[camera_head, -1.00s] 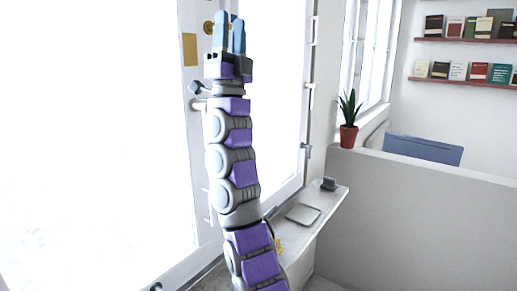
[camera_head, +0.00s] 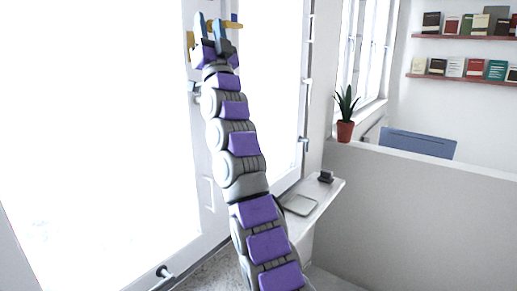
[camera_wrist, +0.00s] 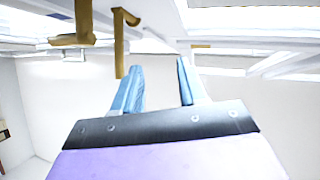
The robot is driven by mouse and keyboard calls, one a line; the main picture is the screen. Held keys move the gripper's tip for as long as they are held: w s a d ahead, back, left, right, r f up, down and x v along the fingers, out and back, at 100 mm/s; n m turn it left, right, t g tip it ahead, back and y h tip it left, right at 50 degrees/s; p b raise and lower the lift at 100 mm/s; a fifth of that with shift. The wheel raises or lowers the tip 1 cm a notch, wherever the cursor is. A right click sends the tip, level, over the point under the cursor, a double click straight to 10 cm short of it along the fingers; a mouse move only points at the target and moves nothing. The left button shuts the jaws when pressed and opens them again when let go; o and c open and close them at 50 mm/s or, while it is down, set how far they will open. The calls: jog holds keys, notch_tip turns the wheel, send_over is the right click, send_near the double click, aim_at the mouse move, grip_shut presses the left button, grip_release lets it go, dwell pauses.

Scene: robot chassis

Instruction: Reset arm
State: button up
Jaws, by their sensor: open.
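My arm reaches up in the head view, and my gripper (camera_head: 209,24) is at the top in front of the bright white door (camera_head: 208,165). Its two blue fingers are apart with nothing seen between them. The wrist view also shows my gripper (camera_wrist: 160,66) with its fingers spread and empty. A brass door handle (camera_head: 232,25) lies behind and beside the fingertips in the head view, partly hidden by them. In the wrist view, brass door parts (camera_wrist: 120,42) are up and left of the fingers; I cannot tell whether anything touches.
A narrow white ledge (camera_head: 325,190) with a pale flat object (camera_head: 299,205) and a small dark object (camera_head: 326,176) is right of my arm. A half wall (camera_head: 430,215) carries a potted plant (camera_head: 345,115). Bookshelves (camera_head: 465,37) are at the back right.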

jog(key=w+d+f+n+g+h, duration=0.1)
jog(key=w+d+f+g+h, duration=0.1)
jog(key=w+f+g+h, duration=0.3)
jog(key=w+d+f+n+g, duration=0.1)
jog(key=w+d+f+g, duration=0.2)
jog(key=f, duration=0.4)
jog(key=s+d+f+m+g+h, duration=0.1)
jog(key=s+d+f+g+h, duration=0.3)
jog(key=f, duration=0.5)
jog(key=s+d+f+m+g+h, duration=0.1)
jog(key=s+d+f+g, duration=0.2)
jog(key=s+d+f, duration=0.55)
jog(key=s+d+f+g+h, duration=0.1)
jog(key=s+d+f+g, duration=0.25)
jog(key=s+f, duration=0.6)
jog(key=s+d+f+g+h, duration=0.15)
jog(key=s+f+g, duration=0.25)
jog(key=s+f, duration=0.5)
jog(key=s+d+f+g, duration=0.1)
jog(key=s+f+g, duration=0.2)
jog(key=s, duration=1.1)
jog(key=s+d+f+g, duration=0.2)
jog(key=s+f, duration=0.5)
jog(key=s, duration=0.7)
jog(key=shift+s+d+f+m+g, duration=0.2)
jog(key=shift+f+m+g, duration=0.15)
jog(key=shift+g, duration=0.3)
jog(key=shift+w+y, duration=0.1)
jog(key=shift+y, duration=0.15)
